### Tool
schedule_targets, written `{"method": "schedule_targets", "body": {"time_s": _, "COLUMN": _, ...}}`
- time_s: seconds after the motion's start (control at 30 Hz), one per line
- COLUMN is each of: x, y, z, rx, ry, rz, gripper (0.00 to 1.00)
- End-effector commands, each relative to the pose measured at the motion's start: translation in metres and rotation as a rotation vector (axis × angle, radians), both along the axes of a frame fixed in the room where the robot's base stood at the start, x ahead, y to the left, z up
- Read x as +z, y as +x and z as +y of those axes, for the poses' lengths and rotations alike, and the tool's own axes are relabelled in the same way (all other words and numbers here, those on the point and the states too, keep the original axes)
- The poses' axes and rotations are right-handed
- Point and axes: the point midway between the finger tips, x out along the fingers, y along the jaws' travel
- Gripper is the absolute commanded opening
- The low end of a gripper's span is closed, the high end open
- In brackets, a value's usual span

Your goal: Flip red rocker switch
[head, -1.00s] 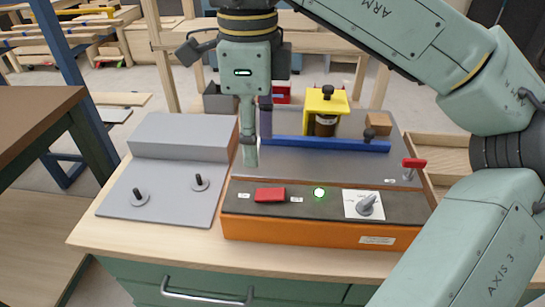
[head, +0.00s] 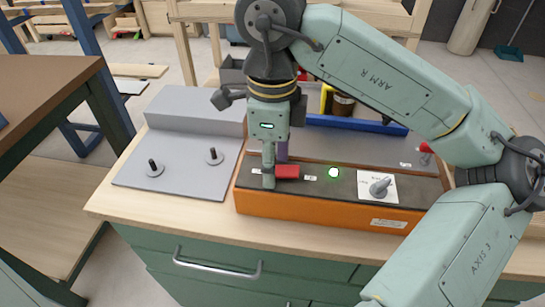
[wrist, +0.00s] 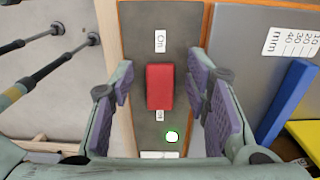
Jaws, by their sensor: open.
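The red rocker switch (head: 288,172) sits on the dark front panel of the orange-sided machine (head: 330,210). In the wrist view the red rocker switch (wrist: 160,87) lies between my two finger pads, with an "On" label above it and another small label below. My gripper (head: 276,173) is open and points down over the switch's left end, with one finger on the near side and one on the far side. It also shows open in the wrist view (wrist: 160,98). I cannot tell which way the rocker is tilted or whether a finger touches it.
A lit green lamp (head: 334,172) and a grey knob (head: 379,187) are right of the switch. A blue bar (head: 355,124) lies behind. A grey plate with two black-topped posts (head: 155,167) is at left. A red-handled lever (head: 425,148) stands at right.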

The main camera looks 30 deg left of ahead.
Motion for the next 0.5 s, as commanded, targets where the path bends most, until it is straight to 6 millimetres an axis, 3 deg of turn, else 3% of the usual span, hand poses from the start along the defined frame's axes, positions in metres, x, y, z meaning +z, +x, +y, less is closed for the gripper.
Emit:
{"method": "schedule_targets", "body": {"time_s": 0.2, "x": -0.0001, "y": 0.0001, "z": 0.0, "rx": -0.001, "ry": 0.0, "rz": 0.0, "gripper": 0.42}}
{"method": "schedule_targets", "body": {"time_s": 0.5, "x": 0.0001, "y": 0.0001, "z": 0.0, "rx": 0.0, "ry": 0.0, "rz": 0.0, "gripper": 0.22}}
